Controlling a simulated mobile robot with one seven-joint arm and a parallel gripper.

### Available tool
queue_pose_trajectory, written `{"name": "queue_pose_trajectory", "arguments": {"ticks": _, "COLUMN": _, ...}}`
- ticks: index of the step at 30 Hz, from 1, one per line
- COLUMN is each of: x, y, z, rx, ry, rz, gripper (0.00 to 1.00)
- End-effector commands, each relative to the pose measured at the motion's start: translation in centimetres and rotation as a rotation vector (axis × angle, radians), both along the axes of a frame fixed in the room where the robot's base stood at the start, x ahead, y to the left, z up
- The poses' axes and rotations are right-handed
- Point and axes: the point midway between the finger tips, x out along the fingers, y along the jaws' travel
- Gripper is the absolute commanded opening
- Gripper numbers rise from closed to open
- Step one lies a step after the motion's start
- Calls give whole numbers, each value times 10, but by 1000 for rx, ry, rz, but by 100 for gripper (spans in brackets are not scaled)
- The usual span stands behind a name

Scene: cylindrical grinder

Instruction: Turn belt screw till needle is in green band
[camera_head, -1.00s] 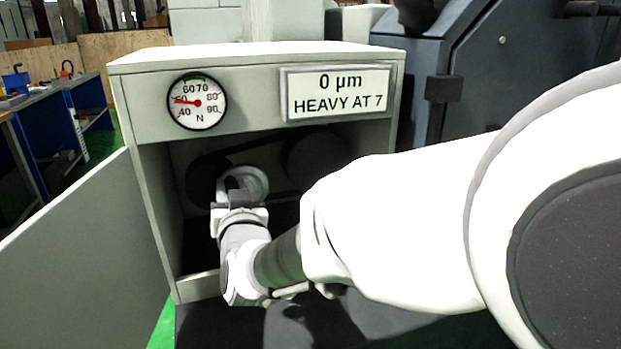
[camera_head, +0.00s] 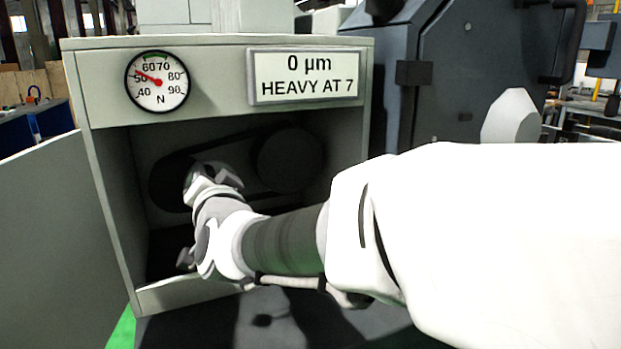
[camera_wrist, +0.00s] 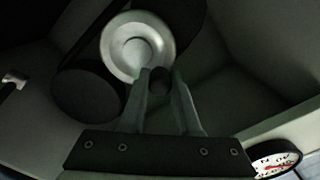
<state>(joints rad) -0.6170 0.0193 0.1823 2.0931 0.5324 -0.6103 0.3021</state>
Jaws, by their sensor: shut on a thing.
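The round tension gauge (camera_head: 157,82) on the cabinet front has a red needle pointing at about 50 N. Its green band (camera_head: 155,56) lies at the top of the dial, around 60 to 70, and the needle is left of it. In the wrist view, a small dark round screw head (camera_wrist: 159,79) sits between my fingertips, in front of a silver disc (camera_wrist: 112,47). My gripper (camera_wrist: 162,74) is shut on this screw. In the head view my gripper (camera_head: 208,174) reaches inside the open cabinet, and the wrist hides the screw.
A sign (camera_head: 306,76) reads "0 µm" and "HEAVY AT 7". Dark pulleys (camera_head: 290,158) with a belt are at the cabinet's back. The cabinet door (camera_head: 60,235) stands open at left. A front sill (camera_head: 185,294) runs below my wrist. The gauge edge shows in the wrist view (camera_wrist: 276,163).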

Motion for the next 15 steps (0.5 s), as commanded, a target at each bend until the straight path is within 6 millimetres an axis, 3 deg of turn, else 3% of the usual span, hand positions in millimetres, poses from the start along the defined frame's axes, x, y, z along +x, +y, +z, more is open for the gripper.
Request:
{"name": "queue_pose_trajectory", "arguments": {"ticks": 12, "x": 0, "y": 0, "z": 2, "rx": 10, "ry": 3, "rz": -1, "gripper": 0}}
{"name": "queue_pose_trajectory", "arguments": {"ticks": 13, "x": 0, "y": 0, "z": 2, "rx": 9, "ry": 2, "rz": -1, "gripper": 33}}
{"name": "queue_pose_trajectory", "arguments": {"ticks": 15, "x": 0, "y": 0, "z": 1, "rx": 9, "ry": 2, "rz": -1, "gripper": 45}}
